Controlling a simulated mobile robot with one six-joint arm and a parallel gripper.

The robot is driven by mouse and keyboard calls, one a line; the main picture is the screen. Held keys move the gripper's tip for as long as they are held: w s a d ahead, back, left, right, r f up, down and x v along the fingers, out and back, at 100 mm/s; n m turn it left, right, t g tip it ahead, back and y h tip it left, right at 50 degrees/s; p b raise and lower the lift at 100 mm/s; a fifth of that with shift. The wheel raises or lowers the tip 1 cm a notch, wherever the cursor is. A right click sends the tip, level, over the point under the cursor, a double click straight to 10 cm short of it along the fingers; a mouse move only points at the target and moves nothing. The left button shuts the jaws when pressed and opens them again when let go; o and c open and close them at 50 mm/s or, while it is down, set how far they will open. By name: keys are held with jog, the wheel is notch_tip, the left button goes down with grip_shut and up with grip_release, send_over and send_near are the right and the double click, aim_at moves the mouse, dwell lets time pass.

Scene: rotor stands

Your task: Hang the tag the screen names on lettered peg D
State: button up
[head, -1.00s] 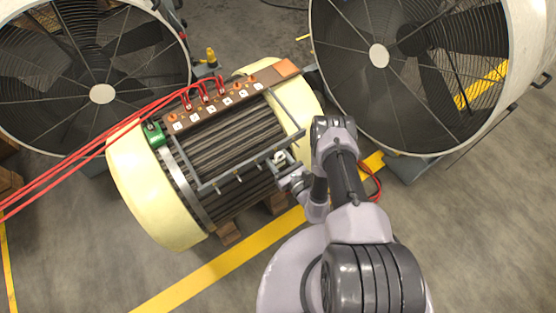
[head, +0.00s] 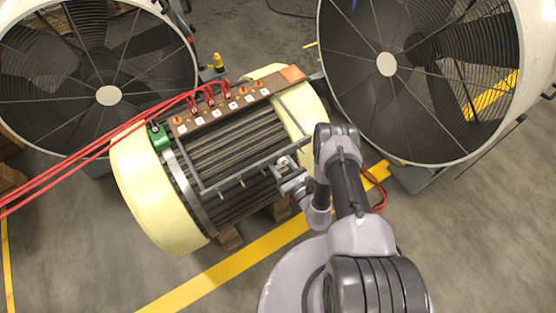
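A brown board (head: 197,118) runs along the top of a cream motor-like machine. It carries a row of small orange-brown pegs or terminals, each beside a white label (head: 216,113); the letters are too small to read, so I cannot tell which is D. Red cables (head: 110,140) end at several of these terminals. A small green device (head: 160,137) sits at the board's left end; no screen text is legible. No tag can be made out. My gripper (head: 285,165) is over the machine's right side, near the grey rail, below the board; its fingers are too small to judge.
A grey rail frame (head: 231,184) stands over the machine's dark ribbed middle. Large caged fans stand at the left (head: 108,96) and right (head: 386,64). A yellow floor line (head: 215,270) crosses in front. Grey floor is open at lower left and right.

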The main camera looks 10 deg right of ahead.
jog(key=o, duration=1.1)
jog(key=shift+c, duration=0.2)
jog(key=shift+p+v, duration=2.05)
jog(key=shift+v, duration=1.35)
jog(key=p+v, duration=0.1)
jog(key=v, duration=0.2)
jog(key=shift+s, duration=0.15)
